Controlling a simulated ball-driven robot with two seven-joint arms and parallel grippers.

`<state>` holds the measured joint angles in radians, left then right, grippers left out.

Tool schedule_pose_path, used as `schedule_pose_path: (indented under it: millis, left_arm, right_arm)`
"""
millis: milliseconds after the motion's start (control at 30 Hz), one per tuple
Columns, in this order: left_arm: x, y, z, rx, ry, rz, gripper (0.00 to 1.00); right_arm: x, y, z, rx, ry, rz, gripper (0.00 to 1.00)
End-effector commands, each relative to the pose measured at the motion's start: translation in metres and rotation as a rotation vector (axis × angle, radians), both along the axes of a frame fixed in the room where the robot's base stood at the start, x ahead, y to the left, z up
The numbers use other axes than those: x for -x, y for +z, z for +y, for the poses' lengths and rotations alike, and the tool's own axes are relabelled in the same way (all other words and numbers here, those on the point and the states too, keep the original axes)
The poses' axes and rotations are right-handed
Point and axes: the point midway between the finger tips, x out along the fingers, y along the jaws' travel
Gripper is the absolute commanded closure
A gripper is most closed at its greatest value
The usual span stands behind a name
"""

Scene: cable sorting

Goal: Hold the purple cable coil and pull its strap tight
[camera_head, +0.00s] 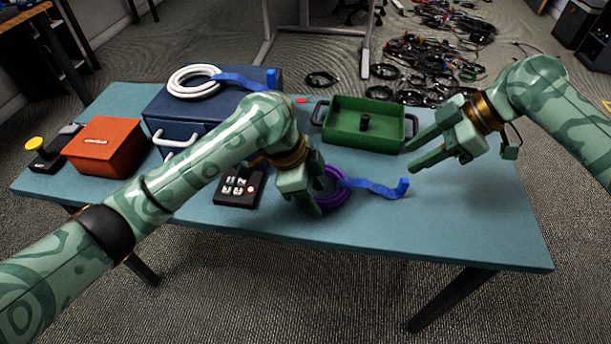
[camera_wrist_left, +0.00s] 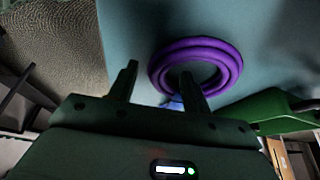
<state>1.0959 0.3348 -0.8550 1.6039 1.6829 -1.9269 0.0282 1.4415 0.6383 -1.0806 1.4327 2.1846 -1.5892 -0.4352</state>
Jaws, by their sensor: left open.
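The purple cable coil (camera_head: 334,199) lies on the table near the middle, partly hidden behind my left gripper. It also shows as a full ring in the left wrist view (camera_wrist_left: 226,62). Its blue strap (camera_head: 378,187) runs out to the right along the table, with the end bent upward. My left gripper (camera_head: 314,203) is open at the coil, with one finger (camera_wrist_left: 187,85) in front of the ring's near side and the other (camera_wrist_left: 130,72) outside it to the left. My right gripper (camera_head: 411,158) is open and empty above the table, up and right of the strap end.
A green tray (camera_head: 345,137) with a small black item stands behind the coil. A black button box (camera_head: 240,190) lies left of it. A blue drawer box (camera_head: 180,130) carries a white coil (camera_head: 193,87). A red box (camera_head: 103,148) stands left. The table's right side is clear.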

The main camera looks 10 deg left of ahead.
Motion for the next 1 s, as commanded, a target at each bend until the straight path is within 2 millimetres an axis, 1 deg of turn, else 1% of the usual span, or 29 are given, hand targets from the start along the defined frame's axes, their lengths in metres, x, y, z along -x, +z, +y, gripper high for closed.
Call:
schedule_pose_path:
  millis: [300, 400, 500, 667, 1000]
  left_arm:
    - [0.000, 0.067, 0.029, -0.004, 0.001, -0.006, 0.52]
    - [0.000, 0.084, 0.035, -0.002, 0.002, -0.004, 0.52]
    - [0.001, 0.094, 0.040, -0.002, 0.001, -0.003, 0.52]
    - [0.002, 0.100, 0.042, -0.002, 0.001, 0.001, 0.52]
    - [0.002, 0.100, 0.042, -0.001, 0.001, 0.000, 0.52]
  right_arm:
    - [0.000, 0.000, 0.000, 0.000, 0.000, 0.000, 0.60]
    - [0.000, 0.000, 0.000, 0.000, 0.000, 0.000, 0.60]
    - [0.000, 0.000, 0.000, 0.000, 0.000, 0.000, 0.60]
    - [0.000, 0.000, 0.000, 0.000, 0.000, 0.000, 0.60]
    - [0.000, 0.000, 0.000, 0.000, 0.000, 0.000, 0.60]
